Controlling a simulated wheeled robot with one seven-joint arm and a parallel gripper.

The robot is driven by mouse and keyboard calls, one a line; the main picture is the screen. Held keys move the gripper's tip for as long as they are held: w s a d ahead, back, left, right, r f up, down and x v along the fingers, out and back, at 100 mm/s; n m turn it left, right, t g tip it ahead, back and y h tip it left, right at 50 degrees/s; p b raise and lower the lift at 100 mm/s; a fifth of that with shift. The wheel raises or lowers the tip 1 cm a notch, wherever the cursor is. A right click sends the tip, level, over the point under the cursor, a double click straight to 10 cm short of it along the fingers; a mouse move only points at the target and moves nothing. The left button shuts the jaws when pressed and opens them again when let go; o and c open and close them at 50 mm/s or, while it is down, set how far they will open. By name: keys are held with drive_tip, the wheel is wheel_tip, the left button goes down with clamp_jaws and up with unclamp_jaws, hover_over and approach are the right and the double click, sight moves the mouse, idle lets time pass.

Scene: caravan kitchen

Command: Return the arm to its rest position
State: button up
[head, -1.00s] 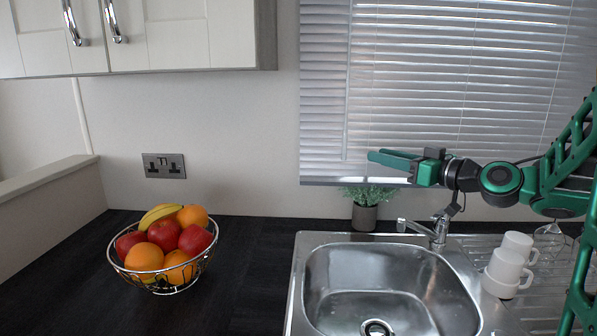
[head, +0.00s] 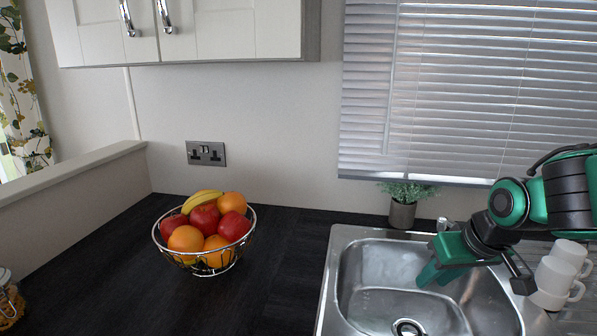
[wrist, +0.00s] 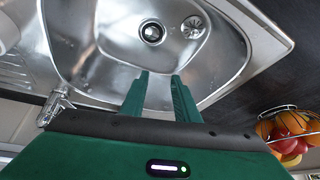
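My gripper (head: 440,275) is green and hangs over the right part of the steel sink, pointing down and to the left in the head view. In the wrist view its two fingers (wrist: 160,95) are apart with nothing between them, and the sink basin lies beyond them. My arm reaches in from the right edge of the head view, in front of the window blind. It hides part of the tap and the drainer.
The sink (head: 375,270) has stacked white cups (head: 560,272) on its right. A potted plant (head: 402,212) stands behind it. A wire fruit bowl (head: 205,262) is on the dark counter at left, with a jar (head: 8,300) further left. Counter between bowl and sink is clear.

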drive_tip(key=s+d+m+g, duration=0.1)
drive_tip(key=s+d, duration=0.2)
drive_tip(key=s+d+f+m+g+h, duration=0.1)
drive_tip(key=s+d+m, duration=0.1)
drive_tip(key=s+d, duration=0.1)
drive_tip(key=s+d+m+g+h, duration=0.1)
drive_tip(key=s+d, duration=0.2)
drive_tip(key=s, duration=0.2)
drive_tip(key=shift+s+d+f, duration=0.2)
drive_tip(key=shift+d+f, duration=0.2)
drive_tip(key=s+d+m, duration=0.1)
drive_tip(key=s, duration=0.1)
drive_tip(key=s+d+m+g, duration=0.1)
drive_tip(key=s, duration=0.2)
drive_tip(key=s+d+m+g, duration=0.1)
drive_tip(key=s, duration=0.2)
drive_tip(key=shift+s+d+f+y, duration=0.1)
drive_tip(key=shift+s+f+y, duration=0.2)
drive_tip(key=shift+y, duration=0.1)
drive_tip(key=shift+w, duration=0.1)
drive_tip(key=shift+w+f, duration=0.35)
drive_tip(key=shift+w, duration=0.35)
drive_tip(key=shift+s+r, duration=0.1)
drive_tip(key=shift+s, duration=0.1)
